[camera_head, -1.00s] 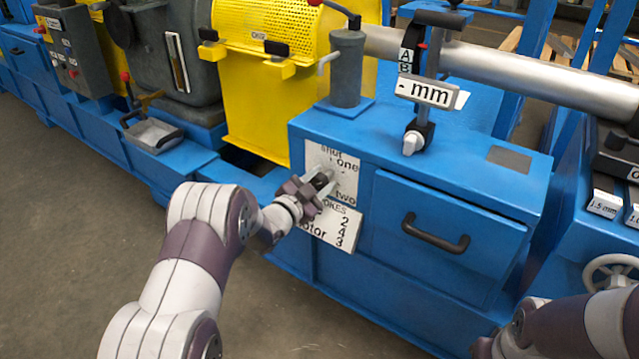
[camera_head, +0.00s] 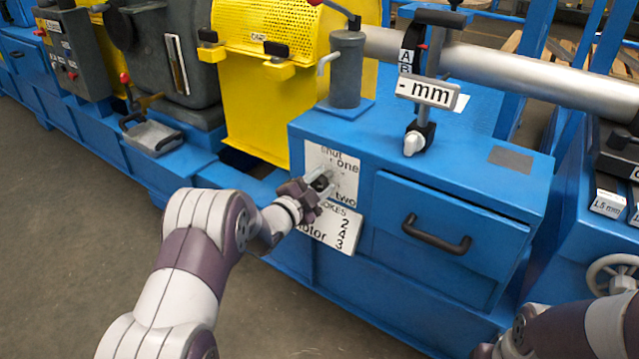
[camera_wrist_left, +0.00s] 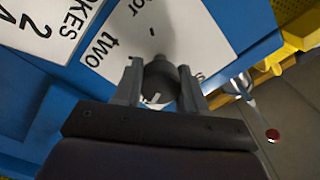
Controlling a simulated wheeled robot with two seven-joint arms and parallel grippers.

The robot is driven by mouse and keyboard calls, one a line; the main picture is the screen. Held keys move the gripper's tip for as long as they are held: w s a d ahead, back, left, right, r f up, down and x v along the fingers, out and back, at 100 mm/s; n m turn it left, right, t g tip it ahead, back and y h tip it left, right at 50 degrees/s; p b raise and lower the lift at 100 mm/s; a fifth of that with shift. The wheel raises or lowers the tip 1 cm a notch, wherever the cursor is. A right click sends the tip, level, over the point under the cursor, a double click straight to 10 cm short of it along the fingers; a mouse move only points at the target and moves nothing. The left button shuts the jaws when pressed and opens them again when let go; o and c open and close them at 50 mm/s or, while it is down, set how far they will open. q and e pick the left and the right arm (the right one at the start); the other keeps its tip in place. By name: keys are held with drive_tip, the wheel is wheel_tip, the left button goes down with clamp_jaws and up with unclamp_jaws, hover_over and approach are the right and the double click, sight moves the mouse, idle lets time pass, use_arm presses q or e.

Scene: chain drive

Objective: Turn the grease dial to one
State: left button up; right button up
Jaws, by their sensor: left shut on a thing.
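The grease dial's white plate (camera_head: 346,161), with the words "shut", "one" and "two", is on the front of the blue cabinet. My left gripper (camera_head: 322,184) is at this plate, with its fingers pointing to it. In the left wrist view, the gripper (camera_wrist_left: 161,88) is shut on the round dark dial knob (camera_wrist_left: 160,82), one finger on each side. The word "two" shows beside the knob there. The knob's pointer is mostly hidden, so I cannot tell its exact setting. My right arm is at the lower right of the head view; its gripper is not seen.
A white sign (camera_head: 331,225) with numbers is just below the dial plate. A blue drawer with a black handle (camera_head: 436,234) is to the right. A grey cylinder (camera_head: 346,68) and an "mm" gauge (camera_head: 427,93) stand on top of the cabinet.

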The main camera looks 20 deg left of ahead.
use_arm(q)
drive_tip(key=o, duration=1.1)
drive_tip(key=shift+c, duration=0.2)
drive_tip(key=shift+s, duration=0.2)
drive_tip(key=p+v, duration=0.5)
drive_tip(key=v, duration=0.7)
drive_tip(key=shift+s, duration=0.15)
drive_tip(key=shift+a, duration=0.1)
